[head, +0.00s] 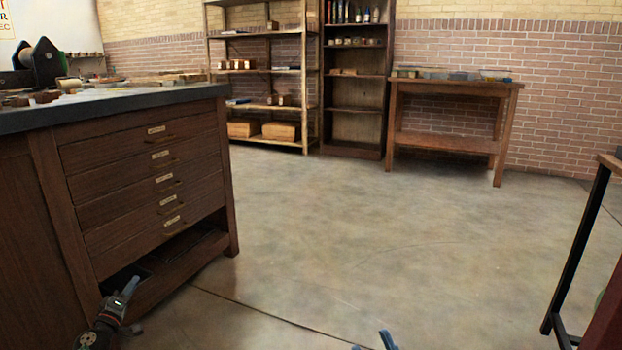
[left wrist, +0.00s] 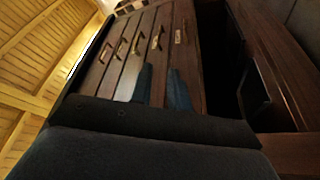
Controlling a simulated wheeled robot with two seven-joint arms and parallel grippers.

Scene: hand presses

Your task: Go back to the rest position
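My left gripper (head: 130,287) is low at the front of the dark wooden drawer cabinet (head: 150,185), beside its open bottom drawer (head: 180,275). In the left wrist view its two fingers (left wrist: 157,88) stand apart with nothing between them, in front of the cabinet's drawer fronts (left wrist: 142,45). My right gripper (head: 373,344) shows only as two blue fingertips at the bottom edge of the head view. They are apart over the floor, with nothing seen between them; the rest is out of frame.
The cabinet's dark top (head: 110,101) holds a black press (head: 42,62) and small wooden pieces. Shelves (head: 262,75), a bookcase (head: 355,85) and a side table (head: 450,105) stand at the back wall. A black-legged table (head: 580,250) is at right. The middle floor is clear.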

